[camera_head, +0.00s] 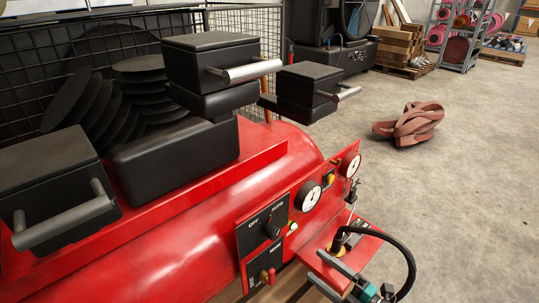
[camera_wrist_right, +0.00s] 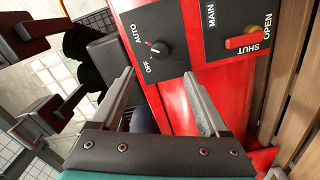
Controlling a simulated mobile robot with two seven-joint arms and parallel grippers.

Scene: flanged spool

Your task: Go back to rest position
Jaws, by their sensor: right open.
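My right gripper (camera_head: 320,266) is at the bottom right of the head view, in front of the red machine's control panel. In the right wrist view my right gripper (camera_wrist_right: 160,78) has its two grey fingers wide apart with nothing between them. Past the fingertips is the black OFF/AUTO knob (camera_wrist_right: 156,47), which also shows on the panel in the head view (camera_head: 271,230). The gripper looks apart from the knob. A red lever (camera_wrist_right: 246,40) sits beside the MAIN, SHUT and OPEN labels. My left gripper is not in view.
The red machine (camera_head: 190,240) carries several black boxes with metal handles (camera_head: 250,71). Two round gauges (camera_head: 308,195) and a black hose (camera_head: 400,250) are at its right end. A reddish-brown bundle (camera_head: 408,125) lies on the open concrete floor (camera_head: 470,190).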

